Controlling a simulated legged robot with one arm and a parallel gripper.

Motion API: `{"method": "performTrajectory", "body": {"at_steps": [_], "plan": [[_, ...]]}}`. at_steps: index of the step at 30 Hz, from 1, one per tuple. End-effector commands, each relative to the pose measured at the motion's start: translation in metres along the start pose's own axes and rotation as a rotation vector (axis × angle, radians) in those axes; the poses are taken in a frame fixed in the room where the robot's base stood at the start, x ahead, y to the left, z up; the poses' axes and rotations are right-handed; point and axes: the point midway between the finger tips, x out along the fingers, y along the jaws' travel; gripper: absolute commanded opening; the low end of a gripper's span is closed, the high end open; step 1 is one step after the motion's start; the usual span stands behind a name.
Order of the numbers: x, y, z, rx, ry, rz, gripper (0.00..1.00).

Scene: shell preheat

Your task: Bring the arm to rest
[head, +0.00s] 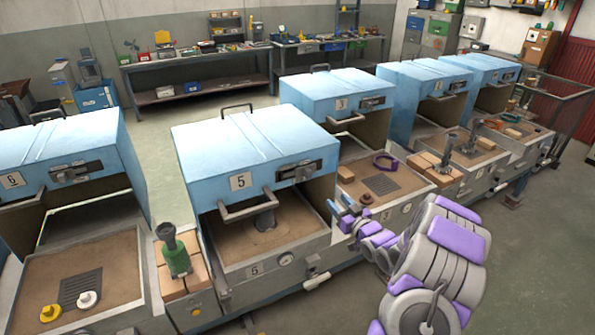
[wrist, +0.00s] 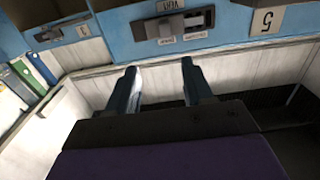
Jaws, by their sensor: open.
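My arm, in purple and grey, reaches up from the lower right of the head view. My gripper (head: 346,208) is in front of the right side of oven 5 (head: 240,150), close to its tray edge. In the wrist view my gripper (wrist: 160,82) shows two dark fingers standing apart with nothing between them. Beyond them are a pale wall and a blue panel with a latch (wrist: 172,28) and an upside-down number 5 plate (wrist: 267,20). I cannot tell whether the fingers touch anything.
Blue ovens 6 (head: 60,150) and 3 (head: 335,90) stand either side, their hoods raised over sand trays. A green-based tool (head: 174,255) stands on bricks left of oven 5. A purple ring (head: 385,162) lies in oven 3's tray. Open floor (head: 540,270) lies at the right.

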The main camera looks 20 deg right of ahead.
Motion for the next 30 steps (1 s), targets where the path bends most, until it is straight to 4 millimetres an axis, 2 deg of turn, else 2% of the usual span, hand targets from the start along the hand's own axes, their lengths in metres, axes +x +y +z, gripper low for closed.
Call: {"method": "performTrajectory", "body": {"at_steps": [8, 13, 17, 23, 26, 30], "plan": [[0.006, -0.007, -0.006, -0.016, -0.044, 0.001, 0.51], [0.017, -0.033, -0.016, -0.061, -0.208, 0.014, 0.51], [0.013, -0.058, -0.024, -0.092, -0.369, 0.037, 0.51], [-0.014, -0.095, -0.039, -0.123, -0.602, 0.077, 0.51], [-0.037, -0.115, -0.046, -0.127, -0.717, 0.095, 0.51], [-0.079, -0.145, -0.057, -0.127, -0.876, 0.119, 0.51]]}}
